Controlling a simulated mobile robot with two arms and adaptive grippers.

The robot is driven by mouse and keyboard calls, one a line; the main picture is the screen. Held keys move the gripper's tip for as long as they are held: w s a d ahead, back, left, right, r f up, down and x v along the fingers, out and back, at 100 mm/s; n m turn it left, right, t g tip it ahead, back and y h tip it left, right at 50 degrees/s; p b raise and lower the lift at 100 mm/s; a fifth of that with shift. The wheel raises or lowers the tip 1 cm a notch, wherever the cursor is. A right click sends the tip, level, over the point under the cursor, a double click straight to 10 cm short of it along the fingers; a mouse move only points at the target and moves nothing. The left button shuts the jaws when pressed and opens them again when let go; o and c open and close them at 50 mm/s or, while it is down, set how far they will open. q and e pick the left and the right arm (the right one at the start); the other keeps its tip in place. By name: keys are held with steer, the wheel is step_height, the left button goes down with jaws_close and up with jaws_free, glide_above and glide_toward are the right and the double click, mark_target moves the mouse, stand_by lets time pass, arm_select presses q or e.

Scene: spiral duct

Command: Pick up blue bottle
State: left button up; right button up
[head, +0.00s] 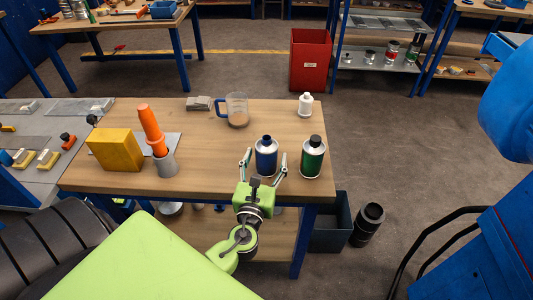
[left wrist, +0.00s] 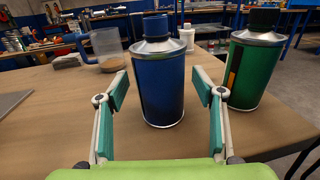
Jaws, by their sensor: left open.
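The blue bottle (head: 266,156) stands upright on the wooden table, near its front edge, with a silver shoulder and a dark cap. In the left wrist view the blue bottle (left wrist: 159,85) stands straight ahead, between and just beyond the fingertips. My left gripper (head: 263,164) is open, its fingers spread to either side of the bottle's lower part; the left wrist view shows the green finger pads (left wrist: 167,110) apart, with gaps to the bottle. I cannot tell how deep the bottle is between them. My right gripper is not in view.
A green bottle (head: 312,158) stands close on the right, near the right finger. A glass mug (head: 236,111), a white bottle (head: 305,104), a yellow block (head: 115,150) and an orange object in a grey cup (head: 166,164) are also on the table (head: 210,140).

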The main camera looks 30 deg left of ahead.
arm_select(q)
steer(key=shift+w+a, duration=0.15)
steer(key=shift+w, duration=0.45)
steer(key=c, duration=1.5)
steer(key=shift+o, duration=0.2)
